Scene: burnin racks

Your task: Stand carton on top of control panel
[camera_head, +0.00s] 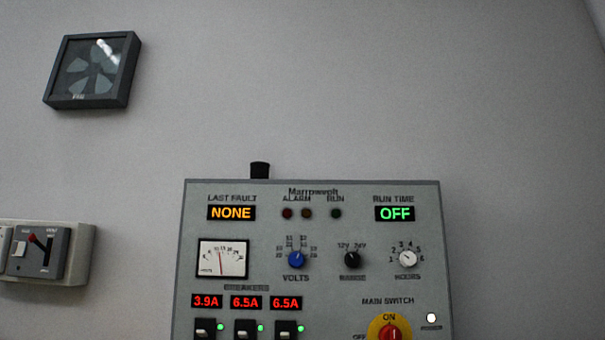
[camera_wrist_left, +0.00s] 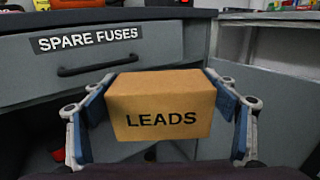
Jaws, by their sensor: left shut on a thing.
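The control panel (camera_head: 325,285) is a grey upright box against the wall in the head view, with its lower part cut off by the frame. A small black cylindrical thing (camera_head: 260,170) shows at its top edge, left of the middle; the rest of the top edge looks bare. The carton (camera_wrist_left: 160,103) is a brown box marked LEADS in the left wrist view. My left gripper (camera_wrist_left: 165,108) is shut on the carton, with blue pads on its left and right sides. Neither gripper shows in the head view, and my right gripper is in no frame.
A grey drawer (camera_wrist_left: 100,65) labelled SPARE FUSES, with a dark handle, is behind the carton in the left wrist view. Several things lie on the surface above it. A wall fan (camera_head: 92,70) and a switch box (camera_head: 45,252) are left of the panel. The wall above the panel is clear.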

